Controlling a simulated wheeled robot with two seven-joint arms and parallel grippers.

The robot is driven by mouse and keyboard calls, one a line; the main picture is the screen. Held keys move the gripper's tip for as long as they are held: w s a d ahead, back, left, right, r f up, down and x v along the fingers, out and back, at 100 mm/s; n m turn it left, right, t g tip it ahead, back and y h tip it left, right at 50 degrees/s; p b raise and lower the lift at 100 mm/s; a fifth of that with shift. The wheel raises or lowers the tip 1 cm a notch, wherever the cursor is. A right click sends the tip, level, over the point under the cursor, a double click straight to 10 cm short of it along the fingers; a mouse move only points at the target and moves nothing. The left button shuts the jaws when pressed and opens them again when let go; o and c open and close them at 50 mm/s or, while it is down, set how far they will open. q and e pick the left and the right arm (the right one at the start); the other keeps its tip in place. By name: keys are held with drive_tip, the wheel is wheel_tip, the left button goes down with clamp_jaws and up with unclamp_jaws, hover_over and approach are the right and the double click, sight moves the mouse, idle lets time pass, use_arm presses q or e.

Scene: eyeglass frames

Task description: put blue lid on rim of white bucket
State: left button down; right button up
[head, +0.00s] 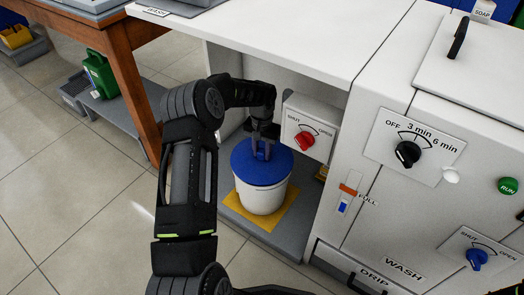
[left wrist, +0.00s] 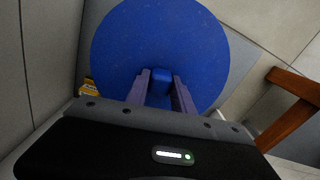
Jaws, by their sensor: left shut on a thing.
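The round blue lid (head: 262,168) is over the top of the white bucket (head: 262,197) in the head view. My left gripper (head: 262,153) comes down from above and is shut on the lid's knob. In the left wrist view the lid (left wrist: 160,40) fills the upper middle, with its knob (left wrist: 161,80) between the fingers of my left gripper (left wrist: 161,85). The lid looks about level and covers the bucket's opening. I cannot tell whether it rests fully on the rim. The bucket stands upright on a yellow mat (head: 232,214). My right gripper is not in view.
The bucket stands in an open bay under a white counter (head: 270,40). A panel with a red knob (head: 306,139) is close to the right of my left wrist. A wooden table leg (head: 133,85) and a green container (head: 101,74) are at the left.

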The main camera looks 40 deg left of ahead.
use_arm(q)
drive_tip(key=shift+f+b, duration=0.3)
drive_tip(key=shift+f, duration=0.3)
idle(0.4)
drive_tip(key=c, duration=1)
unclamp_jaws()
wheel_tip(320, 180, up, 8)
drive_tip(key=p, duration=0.3)
drive_tip(key=shift+f, duration=0.1)
